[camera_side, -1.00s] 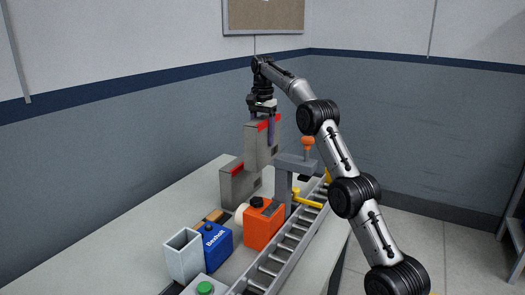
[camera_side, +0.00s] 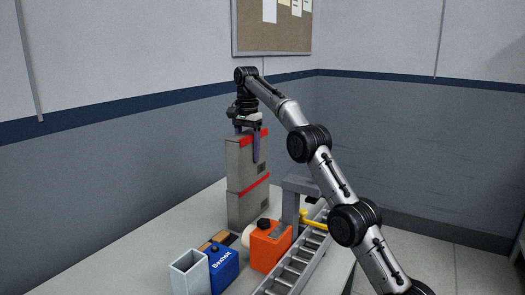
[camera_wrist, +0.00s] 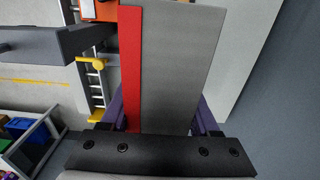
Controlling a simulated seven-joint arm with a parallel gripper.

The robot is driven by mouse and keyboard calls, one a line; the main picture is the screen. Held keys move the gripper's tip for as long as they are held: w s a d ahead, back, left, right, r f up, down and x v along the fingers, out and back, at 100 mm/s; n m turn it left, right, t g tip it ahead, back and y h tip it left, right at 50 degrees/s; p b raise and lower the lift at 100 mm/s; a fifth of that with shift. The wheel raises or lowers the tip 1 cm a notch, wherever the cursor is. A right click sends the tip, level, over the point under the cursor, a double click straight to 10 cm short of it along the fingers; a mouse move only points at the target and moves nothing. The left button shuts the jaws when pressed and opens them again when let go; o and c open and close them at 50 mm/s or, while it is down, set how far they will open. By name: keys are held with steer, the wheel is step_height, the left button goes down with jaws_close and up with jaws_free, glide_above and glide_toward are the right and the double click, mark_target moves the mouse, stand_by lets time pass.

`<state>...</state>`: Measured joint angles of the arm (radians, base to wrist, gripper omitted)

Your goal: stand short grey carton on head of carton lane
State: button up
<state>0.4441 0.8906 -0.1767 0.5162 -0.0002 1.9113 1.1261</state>
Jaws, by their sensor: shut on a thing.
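The held carton is upright. A second grey carton (camera_side: 243,212) with a red band stands upright on the table, directly below the held one in the side view. Its top is hidden, and I cannot tell whether the two touch. In the wrist view, the held carton (camera_wrist: 175,65) fills the space between and beyond the fingers (camera_wrist: 160,115). I cannot make out the head of the carton lane for certain.
A grey post with an arm (camera_side: 292,205) stands right of the cartons. An orange canister (camera_side: 266,248), a blue container (camera_side: 222,270) and an open pale box (camera_side: 190,273) stand in front. A ladder-like rail (camera_side: 293,270) runs along the right. The table's left side (camera_side: 130,265) is clear.

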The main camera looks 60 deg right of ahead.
steer(key=w+a+r, duration=0.1)
steer(key=a+r, duration=0.1)
steer(key=a, duration=1.3)
steer(key=s+a, duration=0.4)
steer(key=a, duration=0.6)
steer(key=s+a, duration=0.4)
steer(key=a, duration=0.6)
steer(key=s+a+f, duration=0.3)
steer(key=s+a, duration=0.7)
steer(key=s, duration=0.6)
step_height(320, 180, down, 10)
steer(key=shift+w+a, duration=0.15)
steer(key=shift+w, duration=0.25)
steer(key=shift+f, duration=0.1)
steer(key=shift+f, duration=1.85)
